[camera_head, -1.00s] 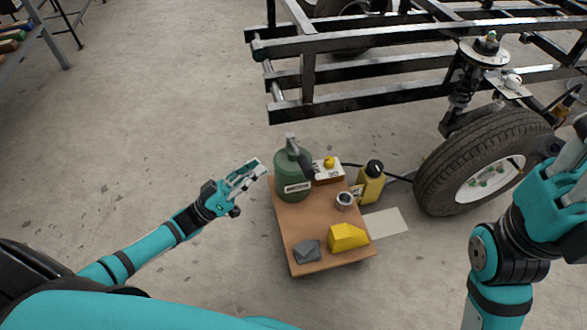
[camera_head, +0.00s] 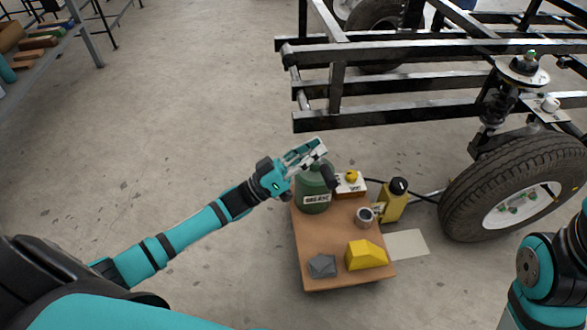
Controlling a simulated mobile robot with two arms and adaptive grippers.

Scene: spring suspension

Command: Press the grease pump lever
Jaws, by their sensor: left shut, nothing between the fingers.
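The green grease pump (camera_head: 313,195) stands at the back left of a small wooden table. Its dark lever handle (camera_head: 329,176) shows at the pump's upper right. My left gripper (camera_head: 318,150) is shut and empty, over the top of the pump and hiding its upper part. I cannot tell whether it touches the pump or lever. My right arm shows only at the right edge, and its gripper is out of the picture.
The wooden table (camera_head: 328,238) also holds a yellow wedge block (camera_head: 366,255), a grey block (camera_head: 321,266), a metal cup (camera_head: 365,217) and a white box with a yellow knob (camera_head: 350,184). A yellow bottle (camera_head: 393,200) stands to the right. A tire (camera_head: 515,185) and black frame (camera_head: 400,112) lie beyond.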

